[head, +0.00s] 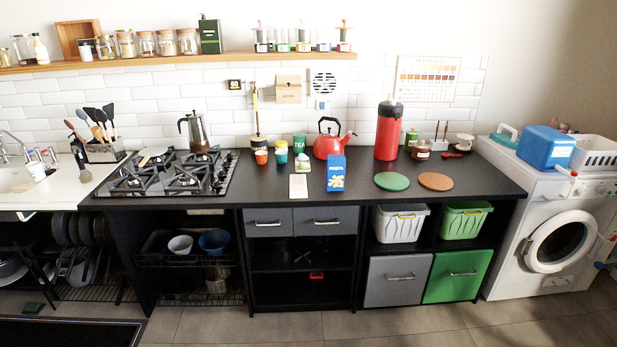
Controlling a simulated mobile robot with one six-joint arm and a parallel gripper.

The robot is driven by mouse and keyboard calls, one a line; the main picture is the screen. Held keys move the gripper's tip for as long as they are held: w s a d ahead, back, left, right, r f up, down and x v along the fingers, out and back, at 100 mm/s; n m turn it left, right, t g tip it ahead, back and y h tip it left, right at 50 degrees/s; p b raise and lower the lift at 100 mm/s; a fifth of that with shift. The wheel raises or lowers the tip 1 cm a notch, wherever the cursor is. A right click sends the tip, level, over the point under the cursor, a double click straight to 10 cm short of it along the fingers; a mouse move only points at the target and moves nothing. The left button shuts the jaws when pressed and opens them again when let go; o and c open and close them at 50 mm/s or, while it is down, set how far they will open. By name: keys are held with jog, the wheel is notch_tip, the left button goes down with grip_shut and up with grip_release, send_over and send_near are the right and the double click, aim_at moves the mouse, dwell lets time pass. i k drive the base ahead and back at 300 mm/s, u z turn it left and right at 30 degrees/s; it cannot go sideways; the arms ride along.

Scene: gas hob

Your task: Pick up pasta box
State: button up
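The pasta box (336,174) is a blue upright carton with white lettering and a yellowish picture low on its front. It stands near the front edge of the black countertop (455,184), in front of the red kettle (328,146). Its front face is unobstructed in the head view. My gripper is not in view, so its state cannot be seen.
Left of the box are a pale flat board (298,186), a small jar (303,163) and coloured cups (281,153). Green (392,181) and brown (435,181) round mats lie to its right. The gas hob (172,174) is further left; a washing machine (548,235) stands right.

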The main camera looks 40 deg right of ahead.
aim_at(335, 164)
jog(key=z, duration=0.6)
jog(key=k, duration=0.15)
jog(key=u, duration=1.4)
jog(key=k, duration=1.35)
jog(key=z, duration=0.75)
jog(key=i, duration=1.55)
jog(key=u, duration=0.45)
